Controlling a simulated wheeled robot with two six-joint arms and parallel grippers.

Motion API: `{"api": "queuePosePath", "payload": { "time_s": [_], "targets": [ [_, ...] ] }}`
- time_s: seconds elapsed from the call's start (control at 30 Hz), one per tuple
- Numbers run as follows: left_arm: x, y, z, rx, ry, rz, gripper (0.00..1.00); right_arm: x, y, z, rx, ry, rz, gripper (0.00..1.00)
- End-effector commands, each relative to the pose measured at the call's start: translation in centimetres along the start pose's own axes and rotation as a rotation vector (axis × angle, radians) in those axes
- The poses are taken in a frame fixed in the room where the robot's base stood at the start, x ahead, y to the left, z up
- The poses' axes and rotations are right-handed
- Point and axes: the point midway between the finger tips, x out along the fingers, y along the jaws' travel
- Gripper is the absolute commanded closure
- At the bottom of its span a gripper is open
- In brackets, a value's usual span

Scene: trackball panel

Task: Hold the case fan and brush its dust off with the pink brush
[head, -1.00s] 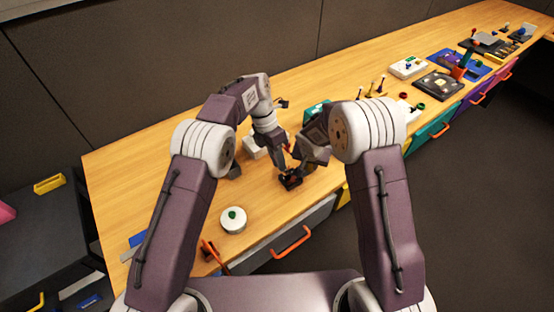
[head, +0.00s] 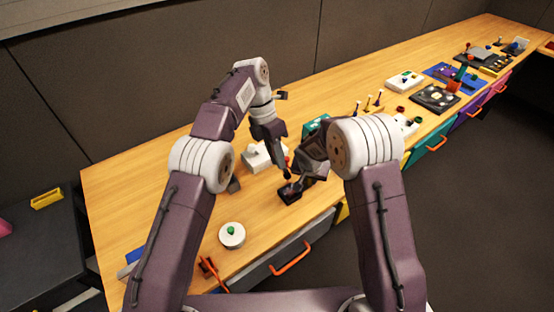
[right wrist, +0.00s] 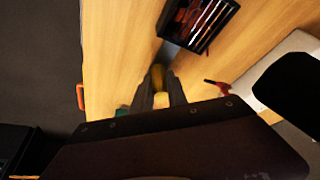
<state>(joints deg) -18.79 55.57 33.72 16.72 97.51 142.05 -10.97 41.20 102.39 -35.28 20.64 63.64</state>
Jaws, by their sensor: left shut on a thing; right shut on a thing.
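The case fan (head: 290,196) is a small black square thing low over the front part of the table. It also shows in the right wrist view (right wrist: 212,28), with reddish and pale streaks across its face. My right gripper (head: 301,173) is shut at the fan's edge; the contact is dark and partly hidden. Its fingers (right wrist: 165,78) show just below the fan in the wrist view. My left gripper (head: 284,160) is shut on the brush (head: 287,161), a small reddish thing whose dark end points down above the fan. The brush also appears reddish in the wrist view (right wrist: 216,86).
A white box (head: 255,160) stands behind the left gripper, and a teal box (head: 315,125) behind the right one. A round white thing with a green knob (head: 232,235) is at the front left. Bare wood lies left of the fan.

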Motion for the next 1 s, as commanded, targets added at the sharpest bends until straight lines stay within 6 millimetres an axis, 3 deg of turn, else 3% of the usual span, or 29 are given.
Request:
{"api": "queuePosePath", "payload": {
  "time_s": [0.23, 0.27, 0.33, 0.67, 0.77, 1.0],
  "targets": [
    [0.0, 0.0, 0.0, 0.000, 0.000, 0.000, 1.00, 0.0, 0.0, 0.0, 0.000, 0.000, 0.000, 1.00],
    [0.0, 0.0, 0.0, 0.000, 0.000, 0.000, 1.00, 0.0, 0.0, 0.0, 0.000, 0.000, 0.000, 0.73],
    [0.0, 0.0, 0.0, 0.000, -0.001, 0.000, 1.00, 0.0, 0.0, 0.0, 0.000, 0.000, 0.000, 0.56],
    [0.0, 0.0, 0.0, 0.000, -0.001, 0.000, 1.00, -0.2, 0.0, -0.1, 0.000, 0.001, -0.001, 0.56],
    [0.0, 0.0, 0.0, 0.000, -0.001, 0.000, 1.00, -1.6, -0.1, -0.1, -0.001, 0.004, -0.002, 0.56],
    [0.0, 0.0, 0.0, 0.000, -0.001, 0.000, 1.00, -7.8, -0.1, -0.1, 0.000, 0.005, -0.003, 0.56]
  ]
}}
